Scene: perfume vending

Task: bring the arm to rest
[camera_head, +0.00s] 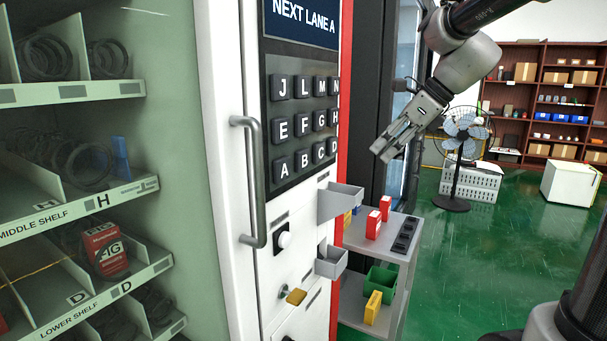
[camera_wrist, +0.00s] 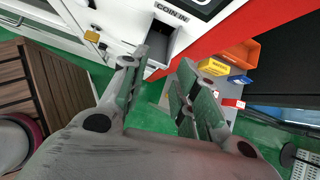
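My gripper (camera_head: 386,152) hangs in the air to the right of the vending machine's keypad (camera_head: 303,120), in front of the machine's dark right side. In the wrist view its two fingers (camera_wrist: 165,85) are spread apart with nothing between them. My arm comes in from the top of the head view and points down to the left. The gripper appears clear of the machine and of the shelf unit below it.
The vending machine (camera_head: 222,150) has a door handle (camera_head: 257,180) and protruding grey trays (camera_head: 340,200). A fan (camera_head: 466,135) stands behind on open green floor.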

